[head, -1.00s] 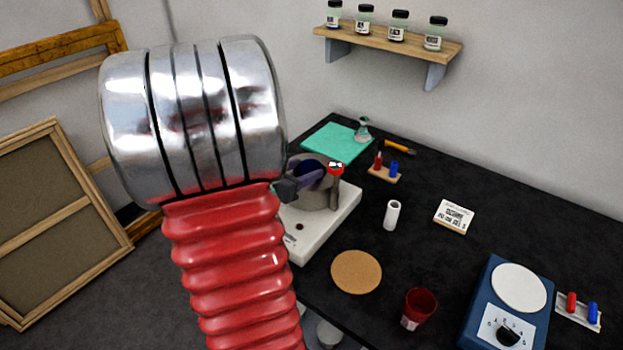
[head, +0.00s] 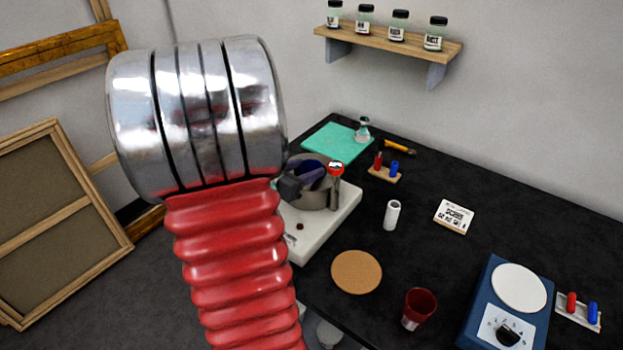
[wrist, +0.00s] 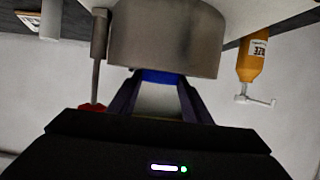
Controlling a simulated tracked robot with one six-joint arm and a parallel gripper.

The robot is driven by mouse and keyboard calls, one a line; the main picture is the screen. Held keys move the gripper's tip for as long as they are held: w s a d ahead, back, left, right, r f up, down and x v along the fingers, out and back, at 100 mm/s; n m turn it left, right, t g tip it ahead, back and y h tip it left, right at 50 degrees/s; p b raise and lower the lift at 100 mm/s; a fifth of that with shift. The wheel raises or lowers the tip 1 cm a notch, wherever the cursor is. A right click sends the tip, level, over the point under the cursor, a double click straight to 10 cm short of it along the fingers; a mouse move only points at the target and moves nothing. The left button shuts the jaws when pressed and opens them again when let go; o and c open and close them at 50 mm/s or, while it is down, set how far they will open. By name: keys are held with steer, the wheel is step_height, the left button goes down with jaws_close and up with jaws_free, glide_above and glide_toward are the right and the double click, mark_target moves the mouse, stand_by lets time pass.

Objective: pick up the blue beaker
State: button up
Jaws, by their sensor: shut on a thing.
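The blue beaker (wrist: 158,76) shows in the wrist view only as a blue strip between my fingertips, against the opening of a grey round vessel. My gripper (wrist: 157,84) is shut on it, one finger on each side. In the head view my gripper (head: 312,176) reaches over the grey round vessel (head: 320,199) on a white base. A dark blue shape behind the fingers there is partly hidden, and I cannot tell how far the beaker sits inside the vessel.
A post with a red top (head: 336,172) stands close to the right of the vessel. A white cylinder (head: 392,215), a cork disc (head: 356,272) and a red cup (head: 419,308) are on the black bench. An orange bottle (wrist: 252,62) is near the vessel in the wrist view.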

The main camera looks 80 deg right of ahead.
steer(key=c, duration=0.5)
steer(key=shift+r, duration=0.25)
steer(key=shift+r, duration=4.75)
